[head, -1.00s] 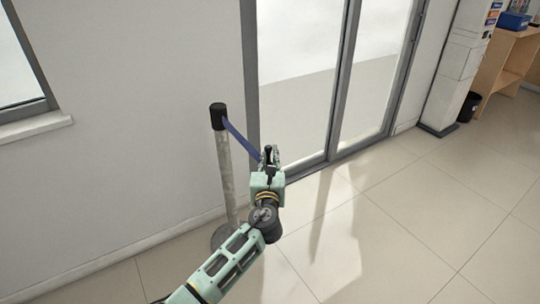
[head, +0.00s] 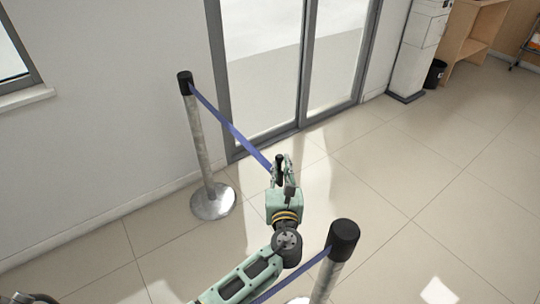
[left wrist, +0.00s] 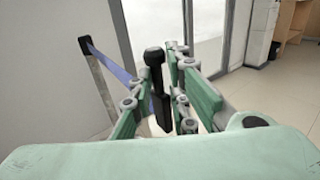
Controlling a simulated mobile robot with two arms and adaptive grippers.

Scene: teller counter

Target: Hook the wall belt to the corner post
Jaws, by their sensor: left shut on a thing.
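The wall post (head: 200,145), grey with a black cap, stands upright on a round base beside the wall. Its blue wall belt (head: 232,130) is drawn out and slopes down to my left gripper (head: 281,168). That gripper is shut on the belt's black end piece (left wrist: 157,85), upright between the fingers in the left wrist view. The belt (left wrist: 112,65) also runs there from the wall post (left wrist: 98,85). The corner post (head: 340,245), also black-capped, stands nearer, to the right of my left forearm and apart from the gripper. Its base is mostly hidden. My right gripper is out of view.
A second blue belt (head: 300,275) runs from the corner post's cap down left, partly behind my arm. Glass doors (head: 275,80) stand behind. A black bin (head: 435,73) and wooden desk (head: 470,35) are far right. The tiled floor (head: 440,180) on the right is clear.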

